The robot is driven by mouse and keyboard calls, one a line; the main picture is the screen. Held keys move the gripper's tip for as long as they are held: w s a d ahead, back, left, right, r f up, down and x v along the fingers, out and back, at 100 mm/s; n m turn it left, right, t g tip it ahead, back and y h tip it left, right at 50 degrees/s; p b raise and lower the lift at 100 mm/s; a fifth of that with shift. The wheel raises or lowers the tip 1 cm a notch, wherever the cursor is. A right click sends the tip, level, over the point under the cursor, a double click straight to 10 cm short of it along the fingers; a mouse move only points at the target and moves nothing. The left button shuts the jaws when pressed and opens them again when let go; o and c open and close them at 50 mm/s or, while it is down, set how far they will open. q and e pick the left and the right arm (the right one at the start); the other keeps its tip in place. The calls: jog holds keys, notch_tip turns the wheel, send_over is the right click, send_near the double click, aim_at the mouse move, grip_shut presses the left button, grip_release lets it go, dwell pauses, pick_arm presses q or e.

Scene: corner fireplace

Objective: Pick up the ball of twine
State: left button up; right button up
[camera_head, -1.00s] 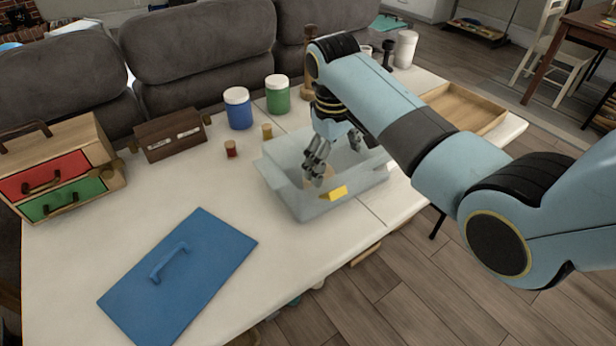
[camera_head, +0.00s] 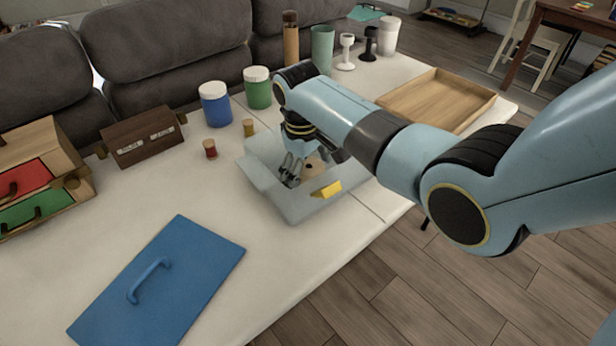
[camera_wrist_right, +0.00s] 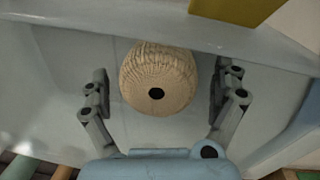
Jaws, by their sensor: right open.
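The ball of twine (camera_wrist_right: 158,80) is tan and round with a dark hole. In the right wrist view it lies in the translucent grey bin (camera_wrist_right: 80,62), between the two fingers of my right gripper (camera_wrist_right: 160,105). The fingers stand apart with gaps on both sides of the ball. In the head view the bin (camera_head: 272,192) stands on the white table, and my right gripper (camera_head: 303,170) reaches down into it. Only a small part of the twine (camera_head: 316,164) shows there behind the fingers. My left gripper is not in view.
A yellow tag (camera_head: 326,189) is on the bin's front wall. A blue lid (camera_head: 165,285) lies at the front left. Blue (camera_head: 216,108) and green (camera_head: 258,92) jars stand behind the bin. A wooden tray (camera_head: 437,100) lies at the right.

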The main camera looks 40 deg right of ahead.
notch_tip(320, 180, down, 2)
jog(key=shift+d, duration=0.1)
jog(key=shift+c, duration=0.2)
jog(key=c, duration=1.3)
